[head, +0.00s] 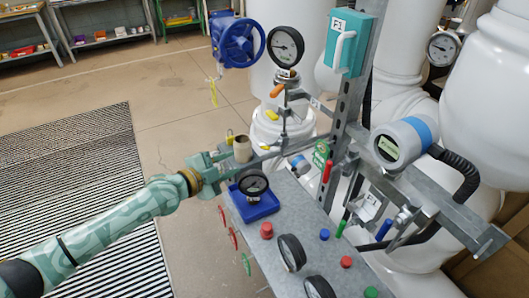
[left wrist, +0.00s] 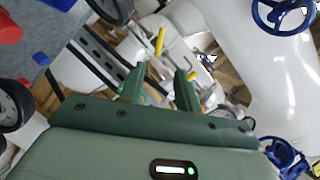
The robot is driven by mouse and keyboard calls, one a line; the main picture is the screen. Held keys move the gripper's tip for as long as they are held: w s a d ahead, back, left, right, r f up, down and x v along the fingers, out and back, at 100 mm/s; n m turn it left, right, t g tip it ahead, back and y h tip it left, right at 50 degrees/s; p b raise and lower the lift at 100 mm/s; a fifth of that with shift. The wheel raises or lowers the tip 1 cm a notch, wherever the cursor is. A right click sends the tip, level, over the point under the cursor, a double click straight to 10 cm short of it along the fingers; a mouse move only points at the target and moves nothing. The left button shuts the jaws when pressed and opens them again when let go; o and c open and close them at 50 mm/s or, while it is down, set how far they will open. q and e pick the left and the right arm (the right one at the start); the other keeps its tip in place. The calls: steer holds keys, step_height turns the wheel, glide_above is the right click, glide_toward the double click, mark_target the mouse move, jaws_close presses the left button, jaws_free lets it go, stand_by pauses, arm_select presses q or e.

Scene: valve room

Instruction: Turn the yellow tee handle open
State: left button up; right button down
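A small yellow handle (head: 272,114) sits on the thin grey pipework below the upper gauge, under an orange handle (head: 277,91). I cannot tell for sure whether it is a tee. In the left wrist view a yellow bar (left wrist: 160,41) stands beyond the fingers, with another small yellow piece (left wrist: 192,75) near the right fingertip. My left gripper (head: 232,163) is left of and nearer than the yellow handle, apart from it. Its two fingers also show in the left wrist view (left wrist: 160,80), spread with nothing gripped between them. My right gripper is out of view.
A grey panel table (head: 262,262) with gauges, coloured buttons and a blue box (head: 252,207) lies below the left gripper. A tan cup (head: 242,149) stands close by it. A blue valve wheel (head: 238,42) and a grey upright post (head: 350,105) flank the pipework.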

mark_target(264, 148)
arm_select(q)
steer(key=b+x, duration=0.6)
steer(key=x, duration=0.9)
steer(key=shift+f, duration=0.15)
jaws_close()
